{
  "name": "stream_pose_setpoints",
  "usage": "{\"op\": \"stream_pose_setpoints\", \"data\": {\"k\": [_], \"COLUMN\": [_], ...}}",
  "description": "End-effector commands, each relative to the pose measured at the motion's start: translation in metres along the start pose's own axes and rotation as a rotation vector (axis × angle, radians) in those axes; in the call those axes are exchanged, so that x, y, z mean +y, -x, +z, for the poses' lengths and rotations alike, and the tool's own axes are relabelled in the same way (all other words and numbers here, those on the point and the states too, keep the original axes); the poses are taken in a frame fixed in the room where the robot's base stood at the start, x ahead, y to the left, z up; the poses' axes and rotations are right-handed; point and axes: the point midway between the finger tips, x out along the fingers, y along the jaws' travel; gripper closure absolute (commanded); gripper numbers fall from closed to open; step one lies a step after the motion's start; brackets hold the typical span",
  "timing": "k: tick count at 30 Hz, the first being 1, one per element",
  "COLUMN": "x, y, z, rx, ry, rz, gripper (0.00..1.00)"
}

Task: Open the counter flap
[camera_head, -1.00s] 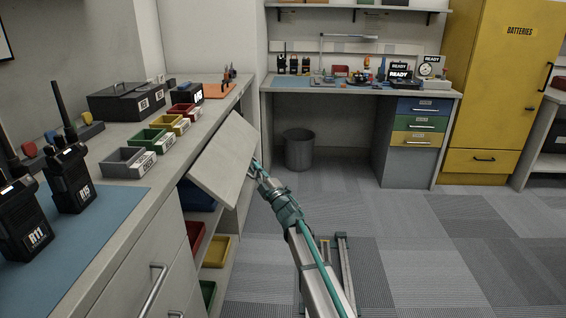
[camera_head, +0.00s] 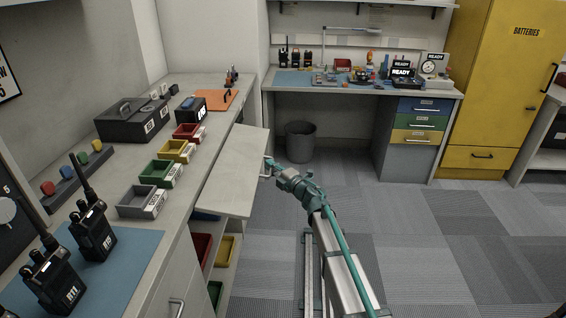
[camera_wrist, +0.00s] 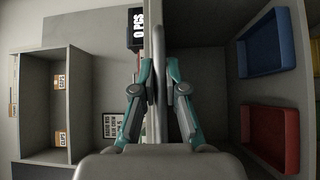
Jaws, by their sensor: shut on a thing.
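The counter flap (camera_head: 236,168) is a pale panel hinged along the counter's right edge. It now stands out nearly level with the counter top in the head view. My gripper (camera_head: 270,166) is at the flap's free right edge, shut on it. In the wrist view the flap shows edge-on as a thin grey panel (camera_wrist: 176,60) running up between the two teal fingers (camera_wrist: 160,88). The exact contact of the fingertips is hard to make out.
Small grey, green, yellow and red bins (camera_head: 160,173) line the counter beside the flap. Handheld radios (camera_head: 92,232) stand on a blue mat at lower left. Open shelves with coloured trays (camera_head: 226,250) lie under the flap. The floor to the right (camera_head: 420,225) is clear.

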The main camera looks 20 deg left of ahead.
Motion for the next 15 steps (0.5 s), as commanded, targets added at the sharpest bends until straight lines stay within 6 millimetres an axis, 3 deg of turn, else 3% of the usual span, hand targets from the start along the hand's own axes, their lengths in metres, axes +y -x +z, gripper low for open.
{"op": "stream_pose_setpoints", "data": {"k": [1, 3, 15], "x": [0.012, 0.017, 0.029], "y": [-0.003, -0.005, -0.009], "z": [-0.002, -0.005, -0.012], "rx": [0.002, 0.006, 0.013], "ry": [-0.003, -0.003, -0.004], "rz": [0.003, 0.003, 0.003], "gripper": [1.0, 1.0, 1.0]}}
